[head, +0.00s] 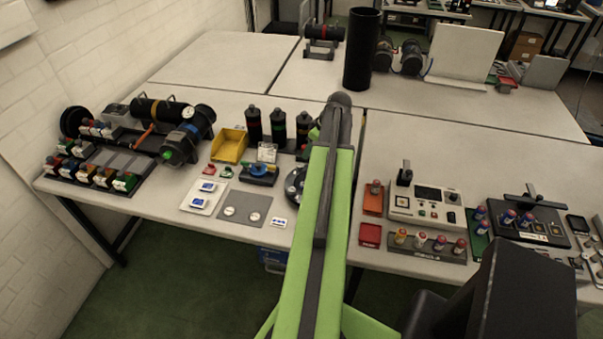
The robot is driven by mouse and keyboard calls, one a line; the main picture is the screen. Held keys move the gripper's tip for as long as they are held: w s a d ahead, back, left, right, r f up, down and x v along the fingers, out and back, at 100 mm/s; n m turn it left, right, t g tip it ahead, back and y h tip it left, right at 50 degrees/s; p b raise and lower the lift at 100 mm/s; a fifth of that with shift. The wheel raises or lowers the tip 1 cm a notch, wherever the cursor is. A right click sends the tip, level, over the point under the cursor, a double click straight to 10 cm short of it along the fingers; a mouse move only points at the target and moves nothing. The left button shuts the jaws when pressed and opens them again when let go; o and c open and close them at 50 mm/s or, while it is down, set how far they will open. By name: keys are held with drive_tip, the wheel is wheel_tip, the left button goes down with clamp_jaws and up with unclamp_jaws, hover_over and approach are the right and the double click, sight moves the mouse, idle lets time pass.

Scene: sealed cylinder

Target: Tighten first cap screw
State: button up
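I cannot pick out any cap screw at this size. A dark round part (294,182) with small light spots on its face lies on the middle table, just left of my green arm, which hides its right side. Whether it is the cylinder of the task I cannot tell. A dark cylinder with a gauge (187,135) lies on its side at the left of the table. My arm reaches up from the bottom middle over the table, and its far end stands near the table seam. My gripper does not show; the arm likely hides it.
Upright black bottles (277,126), a yellow bin (229,145) and a grey mat (246,208) stand left of my arm. A control box (426,205) and a rack of coloured pieces (427,246) stand right. A tall black tube (361,50) stands behind. The right rear tabletop is mostly clear.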

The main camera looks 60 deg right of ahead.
sight(301, 165)
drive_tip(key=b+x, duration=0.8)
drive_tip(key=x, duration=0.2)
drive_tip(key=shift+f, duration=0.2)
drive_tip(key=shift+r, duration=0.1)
